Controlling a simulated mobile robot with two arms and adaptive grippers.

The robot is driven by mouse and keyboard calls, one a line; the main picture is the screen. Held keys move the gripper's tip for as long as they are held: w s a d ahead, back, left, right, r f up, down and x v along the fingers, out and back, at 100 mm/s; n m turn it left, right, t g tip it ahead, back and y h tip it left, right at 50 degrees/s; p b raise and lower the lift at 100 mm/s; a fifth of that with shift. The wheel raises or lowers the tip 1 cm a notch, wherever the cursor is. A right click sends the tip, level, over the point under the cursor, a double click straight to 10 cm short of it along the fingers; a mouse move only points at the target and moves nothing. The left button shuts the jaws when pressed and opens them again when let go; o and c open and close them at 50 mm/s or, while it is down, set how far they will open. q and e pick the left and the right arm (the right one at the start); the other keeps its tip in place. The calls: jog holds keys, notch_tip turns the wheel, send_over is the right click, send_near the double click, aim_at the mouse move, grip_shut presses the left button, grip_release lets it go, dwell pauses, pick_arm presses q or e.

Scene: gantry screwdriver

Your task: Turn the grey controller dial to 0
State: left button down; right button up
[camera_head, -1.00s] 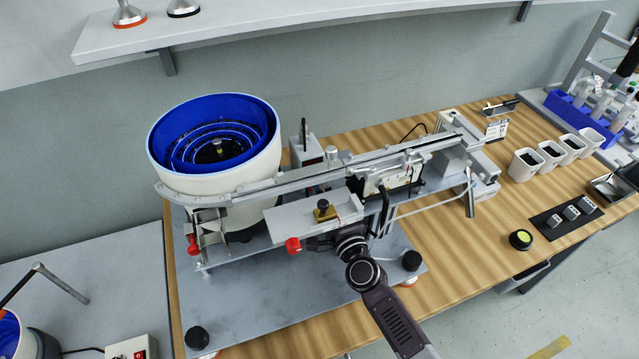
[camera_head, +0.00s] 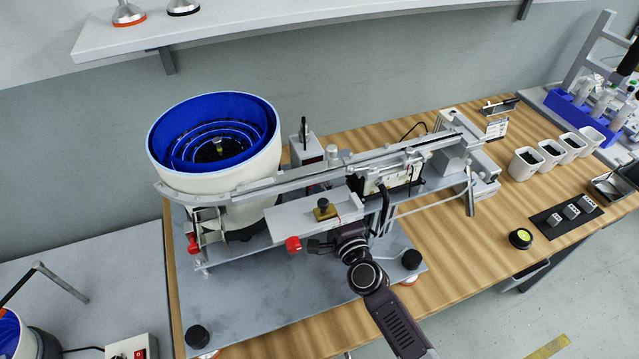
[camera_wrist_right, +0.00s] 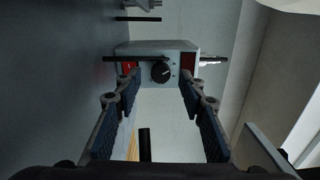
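The grey controller (camera_wrist_right: 178,48) is a light grey box in the right wrist view, turned sideways in the picture. Its round black dial (camera_wrist_right: 161,72) faces me, with small light marks around it that are too small to read. My right gripper (camera_wrist_right: 158,97) is open and empty; its fingers stand apart on either side of the dial in the picture, and the dial lies beyond the fingertips. In the head view, a grey box (camera_head: 304,150) stands behind the rail, right of the bowl. My right gripper (camera_head: 322,245) is low in front, partly hidden. My left gripper is not in view.
The blue-lined feeder bowl (camera_head: 215,135) and long rail (camera_head: 350,172) stand over the grey plate (camera_head: 270,300). A red knob (camera_head: 293,244) is close to my right gripper. Another control box (camera_head: 130,348) is at lower left. White cups (camera_head: 525,162) stand at the right.

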jog(key=v, duration=1.1)
jog(key=shift+s+d, duration=0.1)
